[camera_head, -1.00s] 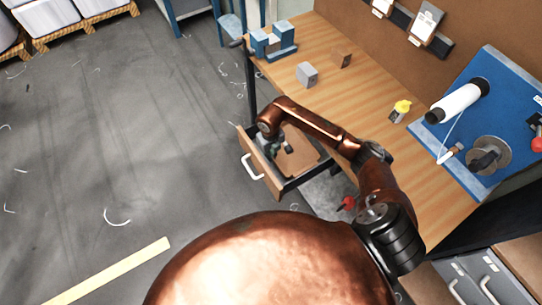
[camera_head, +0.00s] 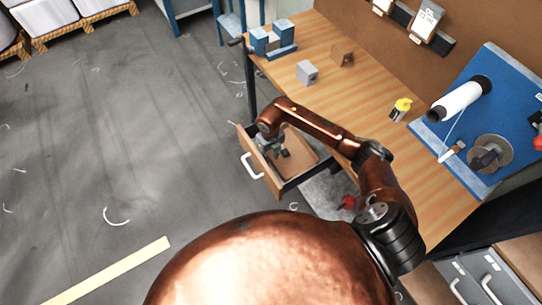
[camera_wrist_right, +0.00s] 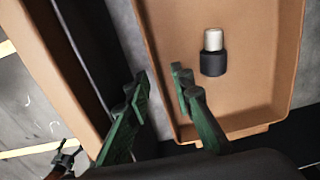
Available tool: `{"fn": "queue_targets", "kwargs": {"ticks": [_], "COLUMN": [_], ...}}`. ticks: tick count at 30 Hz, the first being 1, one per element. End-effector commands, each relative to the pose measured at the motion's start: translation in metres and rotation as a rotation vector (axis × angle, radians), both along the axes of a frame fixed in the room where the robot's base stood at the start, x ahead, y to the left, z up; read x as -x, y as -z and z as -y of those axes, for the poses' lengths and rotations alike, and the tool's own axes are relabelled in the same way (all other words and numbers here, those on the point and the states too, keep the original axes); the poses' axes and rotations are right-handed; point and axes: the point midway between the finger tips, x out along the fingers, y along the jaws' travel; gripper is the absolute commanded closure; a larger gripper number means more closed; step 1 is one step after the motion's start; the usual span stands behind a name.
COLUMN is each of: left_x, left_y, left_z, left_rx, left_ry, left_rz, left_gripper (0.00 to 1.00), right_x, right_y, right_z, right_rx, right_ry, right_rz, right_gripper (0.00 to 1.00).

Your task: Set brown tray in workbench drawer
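The brown tray (camera_head: 303,151) lies within the open workbench drawer (camera_head: 258,163) in the head view. In the right wrist view the tray (camera_wrist_right: 260,95) fills the right side and holds a dark cylinder with a pale top (camera_wrist_right: 212,55). My right gripper (camera_head: 276,147) is down at the drawer, by the tray's left side. In the wrist view its green fingers (camera_wrist_right: 160,78) are apart, one on each side of the tray's near wall, with nothing visibly clamped. Whether the tray rests flat on the drawer bottom is hard to tell.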

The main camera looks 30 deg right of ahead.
Motion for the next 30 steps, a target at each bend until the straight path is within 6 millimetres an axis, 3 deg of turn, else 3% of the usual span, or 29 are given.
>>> {"fn": "queue_targets", "kwargs": {"ticks": [7,15,21,30], "left_x": [-0.002,-0.002,-0.002,-0.002], "left_y": [-0.008,-0.008,-0.008,-0.008], "left_z": [0.0,0.0,0.0,0.0], "left_rx": [0.001,0.0,0.0,0.0], "left_ry": [0.0,0.0,0.0,0.0], "left_rz": [0.004,0.003,0.003,0.003], "left_gripper": [0.19,0.19,0.19,0.19], "right_x": [-0.002,-0.001,-0.001,0.0], "right_y": [-0.026,-0.084,-0.117,-0.132], "right_z": [0.0,-0.001,-0.002,-0.003], "right_rx": [0.001,0.002,0.0,-0.001], "right_ry": [-0.001,-0.002,-0.001,0.0], "right_rz": [0.005,0.004,0.003,0.0], "right_gripper": [0.78,0.78,0.78,0.78]}}
